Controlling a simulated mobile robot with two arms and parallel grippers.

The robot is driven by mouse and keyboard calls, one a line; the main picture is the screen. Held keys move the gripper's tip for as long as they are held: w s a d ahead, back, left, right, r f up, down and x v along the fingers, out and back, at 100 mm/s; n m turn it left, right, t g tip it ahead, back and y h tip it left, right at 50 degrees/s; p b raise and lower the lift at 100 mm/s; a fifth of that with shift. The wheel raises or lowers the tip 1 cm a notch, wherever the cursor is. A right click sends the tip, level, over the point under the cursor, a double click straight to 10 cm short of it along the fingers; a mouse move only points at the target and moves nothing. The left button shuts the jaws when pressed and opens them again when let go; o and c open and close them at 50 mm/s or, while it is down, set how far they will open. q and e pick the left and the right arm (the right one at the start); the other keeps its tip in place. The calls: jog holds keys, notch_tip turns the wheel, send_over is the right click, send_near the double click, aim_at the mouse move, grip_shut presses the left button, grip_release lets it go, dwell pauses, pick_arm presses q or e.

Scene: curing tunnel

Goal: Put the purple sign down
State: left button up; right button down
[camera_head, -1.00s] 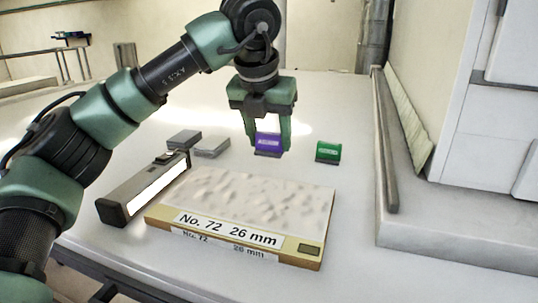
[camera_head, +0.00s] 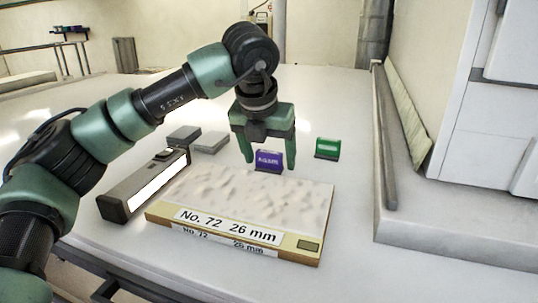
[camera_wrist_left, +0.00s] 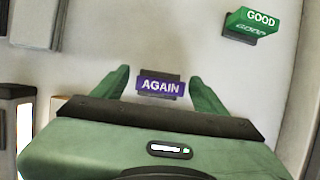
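The purple sign (camera_head: 269,160), lettered AGAIN, stands on a small dark base just behind the far edge of the pale textured slab. In the left wrist view the purple sign (camera_wrist_left: 160,87) lies between the fingers of my left gripper (camera_wrist_left: 158,92), with a narrow gap on each side. In the head view my left gripper (camera_head: 269,165) points down around the sign, its fingers open. The sign appears to rest on the table; its underside is hidden. My right gripper is not in view.
A green sign (camera_head: 327,148), reading GOOD in the wrist view, stands to the right. The textured slab (camera_head: 250,195) labelled No. 72 26 mm lies in front. A long grey device (camera_head: 145,187) and grey blocks (camera_head: 208,142) are left. Clear table lies right of the slab.

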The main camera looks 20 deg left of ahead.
pick_arm(q)
jog(key=shift+r, duration=0.15)
jog(key=shift+r+p, duration=0.25)
jog(key=shift+p, duration=0.1)
jog(key=b+v, duration=0.3)
jog(key=v, duration=0.8)
jog(key=shift+s+r, duration=0.25)
dwell(0.3)
dwell(1.3)
